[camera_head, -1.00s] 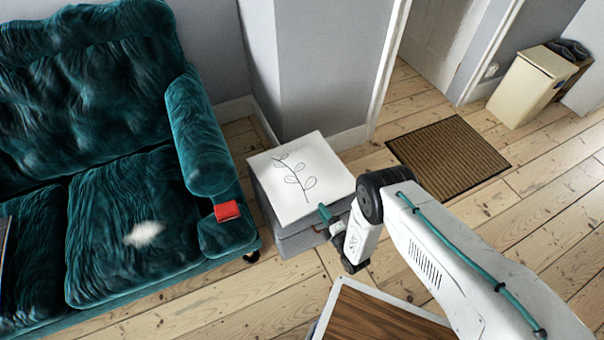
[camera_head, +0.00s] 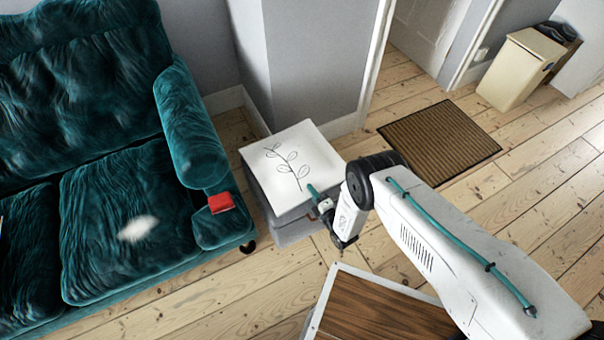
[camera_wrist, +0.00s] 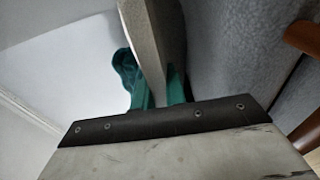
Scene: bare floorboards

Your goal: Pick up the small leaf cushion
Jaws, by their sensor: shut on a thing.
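The small leaf cushion (camera_head: 275,165) is white and square, with a dark line drawing of a leafy twig. In the head view it lies flat over the top of a grey box-like stool (camera_head: 292,232). My gripper (camera_head: 313,190) is at its right edge, with teal fingers. In the wrist view the fingers (camera_wrist: 160,92) are shut on a thin pale slab, the cushion's edge (camera_wrist: 152,45). The grey stool side is to the right of it. I cannot tell whether the cushion is lifted off the stool.
A teal velvet sofa (camera_head: 115,215) with a red object (camera_head: 221,203) on its front right corner stands at the left. A wood-topped table (camera_head: 380,312) is near the front. A brown doormat (camera_head: 440,143) and a cream bin (camera_head: 520,75) are at the back right. Bare floorboards lie between.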

